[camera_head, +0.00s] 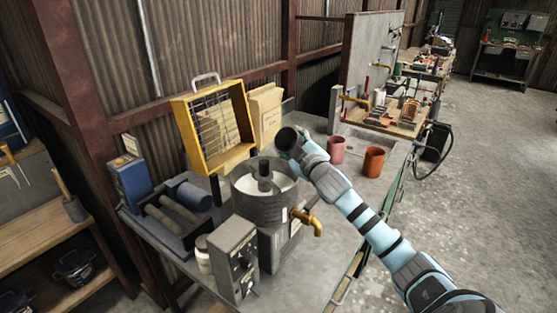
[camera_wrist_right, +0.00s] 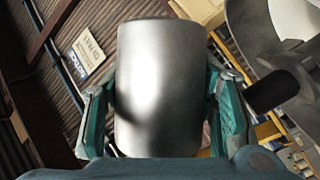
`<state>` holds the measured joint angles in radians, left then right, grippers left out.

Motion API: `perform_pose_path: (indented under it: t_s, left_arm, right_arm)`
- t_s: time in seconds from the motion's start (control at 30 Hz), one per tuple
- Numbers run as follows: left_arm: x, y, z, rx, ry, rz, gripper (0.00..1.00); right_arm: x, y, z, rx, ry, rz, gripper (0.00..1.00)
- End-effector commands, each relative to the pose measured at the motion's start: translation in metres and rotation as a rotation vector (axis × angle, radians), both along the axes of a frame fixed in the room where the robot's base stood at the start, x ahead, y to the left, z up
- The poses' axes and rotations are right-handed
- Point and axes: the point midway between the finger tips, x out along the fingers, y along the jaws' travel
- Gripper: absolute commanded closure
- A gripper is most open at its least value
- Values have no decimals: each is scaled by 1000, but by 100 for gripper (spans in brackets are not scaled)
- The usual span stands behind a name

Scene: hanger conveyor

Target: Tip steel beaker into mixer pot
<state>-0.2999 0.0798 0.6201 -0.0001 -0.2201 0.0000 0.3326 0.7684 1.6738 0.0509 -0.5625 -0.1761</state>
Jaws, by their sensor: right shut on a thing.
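The steel beaker (camera_wrist_right: 160,85) is a plain grey metal cylinder, and it fills the middle of the right wrist view. My right gripper (camera_wrist_right: 163,125) is shut on it, with a teal finger on each side. In the head view the beaker (camera_head: 287,139) shows its dark end beside the right gripper (camera_head: 299,147), up and to the right of the mixer pot. The mixer pot (camera_head: 252,206) is a round grey vessel with a central stirrer and pale contents. Part of the pot also shows at the right of the wrist view (camera_wrist_right: 245,35). My left gripper is not in view.
A yellow wire rack (camera_head: 186,131) stands behind the pot, with paper bags (camera_head: 265,112) beside it. Two orange-red cups (camera_head: 374,161) stand to the right. A grey control box (camera_head: 233,262) and a brass tap (camera_head: 312,224) are at the pot's front.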

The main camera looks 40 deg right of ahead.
Motion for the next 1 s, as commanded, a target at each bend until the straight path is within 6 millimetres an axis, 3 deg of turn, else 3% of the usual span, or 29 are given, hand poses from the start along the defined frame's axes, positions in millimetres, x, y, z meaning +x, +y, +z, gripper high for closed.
perform_pose_path:
  t_s: [0.03, 0.13, 0.37, 0.57, 0.77, 0.9, 1.0]
  left_arm:
    - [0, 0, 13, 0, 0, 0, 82]
    - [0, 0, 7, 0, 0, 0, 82]
    - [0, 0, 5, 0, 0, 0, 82]
    - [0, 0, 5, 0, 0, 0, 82]
    - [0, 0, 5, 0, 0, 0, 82]
    - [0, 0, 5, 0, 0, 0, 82]
    - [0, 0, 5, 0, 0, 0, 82]
  right_arm:
    - [0, 0, 11, 75, 14, -1, 85]
    - [1, -1, 5, 179, 37, 0, 85]
    - [0, 0, 3, 215, 43, 0, 85]
    - [-1, 8, -1, 600, 124, -1, 85]
    - [-2, 9, -3, 618, 130, 0, 85]
    - [-4, 16, -8, 814, 170, -1, 85]
    - [-4, 18, -10, 857, 181, -1, 85]
